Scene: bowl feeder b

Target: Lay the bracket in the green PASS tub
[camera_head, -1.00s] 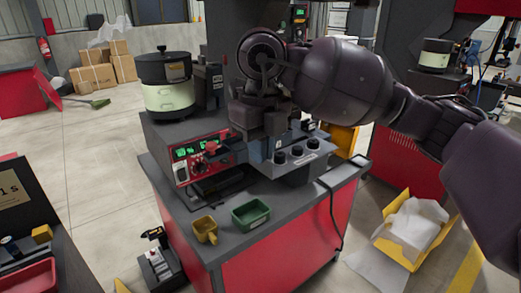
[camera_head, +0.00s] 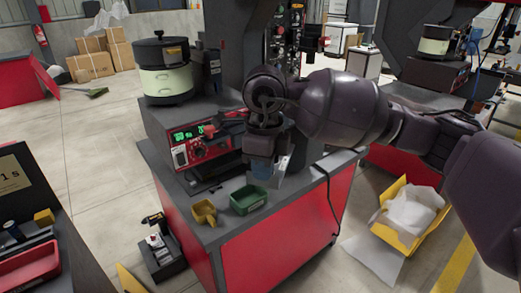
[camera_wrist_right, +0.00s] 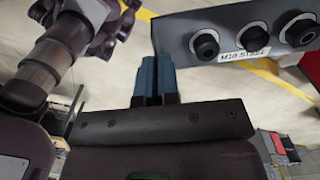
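The green tub (camera_head: 249,203) stands on the grey bench top (camera_head: 222,233), with its open top showing. My right gripper (camera_head: 263,170) is above and behind the tub, pointing down with blue fingers. In the right wrist view the fingers (camera_wrist_right: 155,79) are close together at the left end of a grey bracket (camera_wrist_right: 228,32). In the head view only a narrow grey part of the bracket (camera_head: 283,168) shows beside the fingers, held above the bench. My left gripper is not in view.
A yellow tub (camera_head: 203,212) stands just left of the green tub. A control box with green displays (camera_head: 190,143) and a bowl feeder (camera_head: 165,78) stand behind at left. A black cable (camera_head: 330,195) hangs over the bench's right side. The bench front corner is bare.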

